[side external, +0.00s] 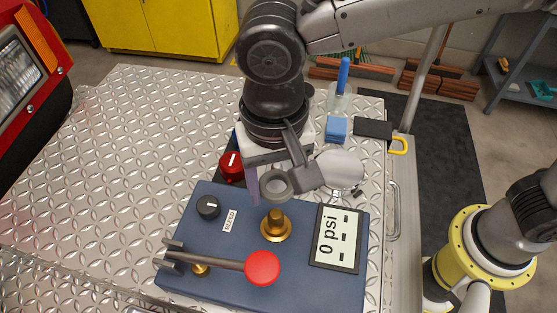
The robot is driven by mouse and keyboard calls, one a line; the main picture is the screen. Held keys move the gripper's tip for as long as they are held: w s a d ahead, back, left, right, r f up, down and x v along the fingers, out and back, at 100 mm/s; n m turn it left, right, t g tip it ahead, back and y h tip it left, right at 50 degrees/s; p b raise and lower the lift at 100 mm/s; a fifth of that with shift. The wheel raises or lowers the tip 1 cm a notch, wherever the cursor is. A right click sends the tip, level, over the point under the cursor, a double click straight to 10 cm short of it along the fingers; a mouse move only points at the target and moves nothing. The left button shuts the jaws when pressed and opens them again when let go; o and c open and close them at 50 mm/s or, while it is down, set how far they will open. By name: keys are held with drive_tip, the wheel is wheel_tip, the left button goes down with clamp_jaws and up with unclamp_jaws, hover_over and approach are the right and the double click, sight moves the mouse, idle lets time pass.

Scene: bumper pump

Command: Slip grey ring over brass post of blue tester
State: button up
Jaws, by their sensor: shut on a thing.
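The blue tester (198,270) lies on the diamond-plate surface. Its brass post (275,222) stands upright in the middle of its top, with a wider round base and nothing around it. My gripper (287,177) is above the tester's back edge, shut on the grey ring (276,186). The ring shows its round opening and appears in the air behind and above the post, apart from it. The fingertips are partly hidden by the ring and the wrist.
On the tester are a red-knobbed lever (262,267), a black BLEED knob (208,207) and a display (337,237) reading 0 psi. The plate's left is clear.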

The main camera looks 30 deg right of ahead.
sight(276, 214)
drive_tip(key=shift+s+a+r, duration=0.15)
drive_tip(key=shift+s+a, duration=0.15)
drive_tip(key=shift+s, duration=0.15)
drive_tip(key=shift+s+a, duration=0.1)
drive_tip(key=shift+s, duration=0.05)
drive_tip(key=shift+f, duration=2)
drive_tip(key=shift+f, duration=0.9)
drive_tip(key=shift+f, duration=0.3)
drive_tip(key=shift+f, duration=1.15)
drive_tip(key=o, duration=1.1)
drive_tip(key=shift+d+f, duration=0.1)
drive_tip(key=shift+d, duration=0.1)
